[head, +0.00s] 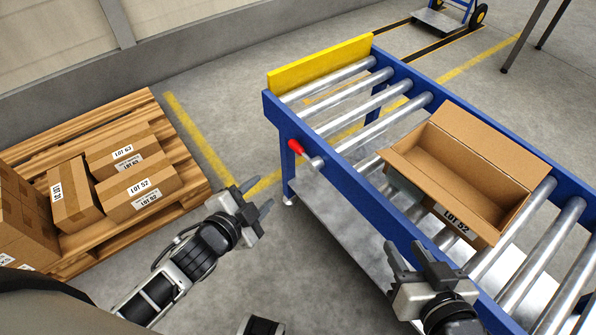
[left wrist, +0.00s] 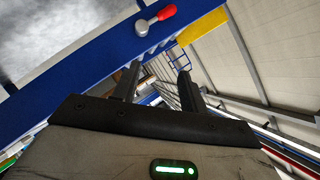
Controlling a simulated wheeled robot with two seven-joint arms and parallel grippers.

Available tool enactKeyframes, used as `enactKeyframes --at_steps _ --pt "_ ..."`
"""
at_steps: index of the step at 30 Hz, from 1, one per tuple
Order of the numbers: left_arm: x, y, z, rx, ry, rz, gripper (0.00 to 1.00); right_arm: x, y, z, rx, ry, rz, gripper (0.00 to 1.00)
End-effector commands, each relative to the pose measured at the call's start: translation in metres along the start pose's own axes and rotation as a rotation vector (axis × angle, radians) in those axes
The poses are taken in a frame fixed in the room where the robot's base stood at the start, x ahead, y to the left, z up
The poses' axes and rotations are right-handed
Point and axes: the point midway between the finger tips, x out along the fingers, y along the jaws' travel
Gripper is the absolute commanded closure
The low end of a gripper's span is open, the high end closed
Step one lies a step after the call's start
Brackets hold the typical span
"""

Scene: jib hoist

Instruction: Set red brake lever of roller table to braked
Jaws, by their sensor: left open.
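The red brake lever (head: 296,147) sits on the near blue side rail of the roller table (head: 340,182), close to its yellow end stop (head: 320,64). Its red grip points up and left from a grey pivot. In the left wrist view the lever (left wrist: 166,13) shows above my fingers. My left gripper (head: 254,199) is open and empty, apart from the lever, to its lower left over the floor. My right gripper (head: 412,255) is beside the near rail below the carton; its fingers look apart.
An open cardboard carton (head: 400,157) labelled LOT 52 stands on the rollers. A wooden pallet (head: 186,165) with several boxes lies at left. A blue hand truck (head: 440,20) stands at the back. Floor between pallet and table is clear.

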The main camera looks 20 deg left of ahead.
Motion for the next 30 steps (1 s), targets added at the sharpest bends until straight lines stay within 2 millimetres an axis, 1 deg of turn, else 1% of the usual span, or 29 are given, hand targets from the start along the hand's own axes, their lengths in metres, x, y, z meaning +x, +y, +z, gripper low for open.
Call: enactKeyframes --at_steps 1,3,6,9,13,17,19,23,30 --pt "0.029 0.018 0.029 0.143 0.028 -0.031 0.57 0.017 0.002 0.029 0.007 0.027 -0.021 0.64" --pt "0.05 0.019 0.043 0.321 0.058 -0.066 0.57 0.024 -0.002 0.037 0.017 0.057 -0.047 0.64" --pt "0.074 0.019 0.06 0.536 0.087 -0.108 0.57 0.031 -0.006 0.046 0.029 0.09 -0.079 0.64" --pt "0.088 0.018 0.07 0.69 0.105 -0.137 0.57 0.035 -0.01 0.05 0.037 0.113 -0.103 0.64" --pt "0.098 0.015 0.075 0.795 0.116 -0.155 0.57 0.036 -0.013 0.051 0.044 0.128 -0.121 0.64" --pt "0.107 0.012 0.074 0.822 0.119 -0.162 0.57 0.035 -0.015 0.049 0.051 0.137 -0.128 0.64" --pt "0.116 0.01 0.072 0.821 0.119 -0.163 0.57 0.035 -0.015 0.048 0.058 0.142 -0.132 0.64" --pt "0.141 0.008 0.067 0.819 0.119 -0.164 0.57 0.036 -0.017 0.047 0.081 0.156 -0.145 0.64" --pt "0.194 0.004 0.059 0.816 0.118 -0.163 0.57 0.038 -0.021 0.045 0.139 0.193 -0.18 0.64"
